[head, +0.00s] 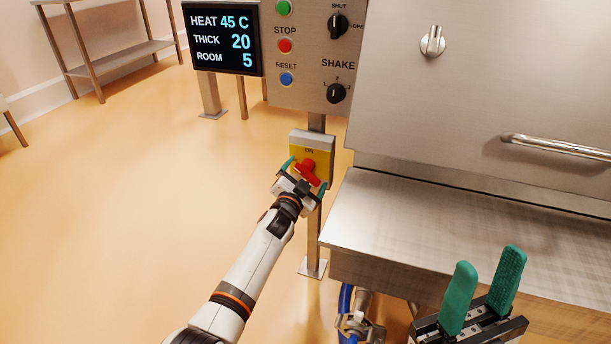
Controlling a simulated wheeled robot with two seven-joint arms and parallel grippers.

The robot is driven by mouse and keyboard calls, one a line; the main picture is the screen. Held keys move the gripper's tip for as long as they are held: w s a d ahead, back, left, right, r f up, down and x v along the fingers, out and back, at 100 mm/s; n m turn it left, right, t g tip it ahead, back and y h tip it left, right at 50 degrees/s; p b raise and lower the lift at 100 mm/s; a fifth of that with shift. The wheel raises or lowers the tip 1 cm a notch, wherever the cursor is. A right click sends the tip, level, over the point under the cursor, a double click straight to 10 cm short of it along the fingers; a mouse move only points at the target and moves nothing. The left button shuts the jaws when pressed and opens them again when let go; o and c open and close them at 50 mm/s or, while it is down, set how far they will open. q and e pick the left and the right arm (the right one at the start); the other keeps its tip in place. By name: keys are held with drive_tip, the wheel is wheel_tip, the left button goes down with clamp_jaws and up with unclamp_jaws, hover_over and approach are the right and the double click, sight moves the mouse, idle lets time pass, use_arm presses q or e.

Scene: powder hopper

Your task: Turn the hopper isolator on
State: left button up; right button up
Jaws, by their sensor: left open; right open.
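The hopper isolator is a yellow plate (313,145) on a grey box on a post, marked ON at its top. Its red handle (307,168) sits at a slant, its lower end towards the lower right. My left gripper (304,177) is open at the isolator, with one green finger on each side of the red handle. I cannot tell whether the fingers touch it. The lower part of the plate is partly hidden by the gripper. My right gripper (488,260) is open and empty at the lower right, in front of the steel ledge.
Above the isolator is a control panel (311,62) with buttons and black knobs. A display (222,38) reads HEAT 45 C, THICK 20, ROOM 5. The steel hopper (440,100) with its ledge (400,215) fills the right. The floor (130,190) on the left is clear.

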use_arm(q)
drive_tip(key=c, duration=1)
drive_tip(key=shift+a+f+m, duration=0.1)
drive_tip(key=shift+m, duration=0.5)
drive_tip(key=shift+m+b, duration=0.3)
drive_tip(key=shift+m, duration=0.5)
drive_tip(key=o, duration=1)
drive_tip(key=shift+s+a, duration=0.1)
drive_tip(key=shift+a, duration=0.05)
